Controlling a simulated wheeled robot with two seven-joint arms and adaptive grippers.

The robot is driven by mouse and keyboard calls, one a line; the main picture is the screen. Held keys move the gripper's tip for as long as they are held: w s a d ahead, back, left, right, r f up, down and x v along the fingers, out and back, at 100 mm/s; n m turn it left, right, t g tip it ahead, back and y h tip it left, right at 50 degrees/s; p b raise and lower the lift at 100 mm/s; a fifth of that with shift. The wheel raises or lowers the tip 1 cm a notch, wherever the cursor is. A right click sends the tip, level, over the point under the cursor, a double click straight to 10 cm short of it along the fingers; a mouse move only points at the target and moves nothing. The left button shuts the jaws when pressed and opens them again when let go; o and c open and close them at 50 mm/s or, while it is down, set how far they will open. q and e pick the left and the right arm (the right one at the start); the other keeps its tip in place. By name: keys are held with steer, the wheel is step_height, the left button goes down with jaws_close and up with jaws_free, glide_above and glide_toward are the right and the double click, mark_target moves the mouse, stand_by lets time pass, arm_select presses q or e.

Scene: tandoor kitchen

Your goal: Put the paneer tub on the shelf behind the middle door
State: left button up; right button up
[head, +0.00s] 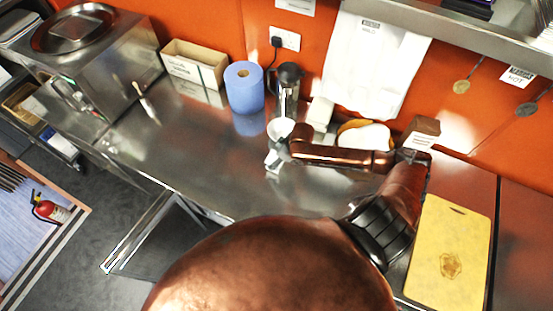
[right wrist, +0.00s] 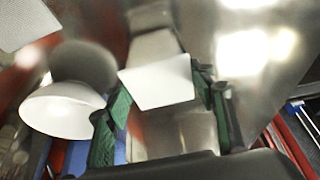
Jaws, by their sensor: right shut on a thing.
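My right gripper (right wrist: 160,100) is shut on a white, squared tub (right wrist: 158,82), which I take for the paneer tub, with a green-lined finger on each side. In the head view my right arm reaches left over the steel counter, and the right gripper (head: 273,160) is small near the counter's middle; the tub is hard to make out there. An under-counter door (head: 140,236) stands open at the counter's front; I cannot tell whether it is the middle one. The shelf behind it is hidden. My left gripper is not in view.
A white bowl (head: 280,128) stands close to the right gripper; it also shows in the right wrist view (right wrist: 62,108). Behind are a blue paper roll (head: 244,87), a dark flask (head: 288,85) and a cardboard box (head: 196,65). A yellow board (head: 450,250) lies right. The counter's left middle is clear.

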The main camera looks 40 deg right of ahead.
steer(key=o, duration=1.4)
steer(key=shift+f, duration=0.1)
steer(key=shift+c, duration=0.2)
